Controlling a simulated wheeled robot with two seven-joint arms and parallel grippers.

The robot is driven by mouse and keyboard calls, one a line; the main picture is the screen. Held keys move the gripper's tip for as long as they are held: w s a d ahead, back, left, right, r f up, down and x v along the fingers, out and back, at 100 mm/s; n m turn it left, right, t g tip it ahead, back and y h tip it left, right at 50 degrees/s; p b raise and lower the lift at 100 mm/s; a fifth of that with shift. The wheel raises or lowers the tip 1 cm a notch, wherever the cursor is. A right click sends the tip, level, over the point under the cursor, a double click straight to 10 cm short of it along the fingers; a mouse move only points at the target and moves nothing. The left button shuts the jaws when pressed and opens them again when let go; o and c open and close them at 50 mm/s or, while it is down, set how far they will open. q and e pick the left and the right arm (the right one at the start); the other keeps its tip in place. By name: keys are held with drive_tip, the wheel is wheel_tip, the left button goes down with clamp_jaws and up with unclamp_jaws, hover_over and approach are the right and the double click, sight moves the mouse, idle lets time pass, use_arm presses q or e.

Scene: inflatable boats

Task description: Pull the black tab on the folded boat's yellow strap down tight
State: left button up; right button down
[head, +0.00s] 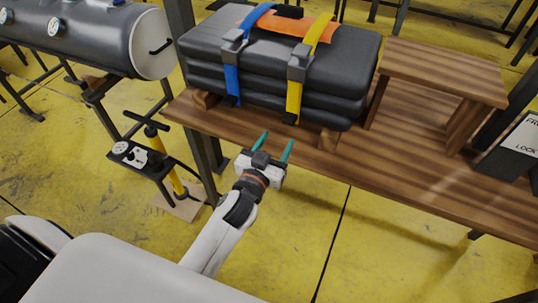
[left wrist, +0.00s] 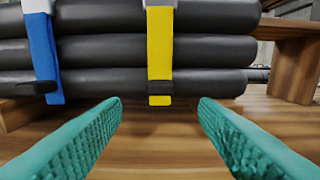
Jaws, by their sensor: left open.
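The folded boat (head: 335,75) is a stack of dark grey folds resting on wooden blocks on the brown bench. Its yellow strap (head: 294,98) runs down the front through a grey buckle (head: 301,62) and ends in a black tab (head: 289,118). In the left wrist view the yellow strap (left wrist: 160,50) hangs at the middle, with the black tab (left wrist: 160,88) near its lower end. My left gripper (head: 275,144) is open and empty, in front of the bench edge. Its green fingers (left wrist: 160,115) point at the boat, either side of the tab and short of it. My right gripper is not in view.
A blue strap (head: 231,82) with its own buckle hangs left of the yellow one. A small wooden stand (head: 445,72) and a dark box with a white label (head: 522,140) are to the right on the bench (head: 400,175). A yellow pump (head: 160,155) stands at left.

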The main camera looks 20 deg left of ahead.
use_arm(q)
drive_tip(key=shift+s, duration=2.1)
drive_tip(key=s+f+m+g, duration=0.1)
drive_tip(key=s+f+g, duration=0.25)
drive_tip(key=f, duration=0.85)
drive_tip(key=s+f+g, duration=0.3)
drive_tip(key=s+f, duration=0.1)
drive_tip(key=f, duration=0.8)
drive_tip(key=s+f+m+g, duration=0.1)
drive_tip(key=s+f+g, duration=0.2)
drive_tip(key=f, duration=0.9)
drive_tip(key=s+a+f+g, duration=0.2)
drive_tip(key=s+f, duration=0.3)
drive_tip(key=s, duration=0.4)
drive_tip(key=s+a+f+g, duration=0.2)
drive_tip(key=s+f, duration=0.3)
drive_tip(key=s, duration=0.4)
drive_tip(key=s+a+f+g, duration=0.2)
drive_tip(key=s+f, duration=0.4)
drive_tip(key=s, duration=0.4)
drive_tip(key=shift+g+y+p, duration=0.3)
drive_tip(key=shift+g+p, duration=0.05)
drive_tip(key=shift+g, duration=0.4)
drive_tip(key=shift+f, duration=0.1)
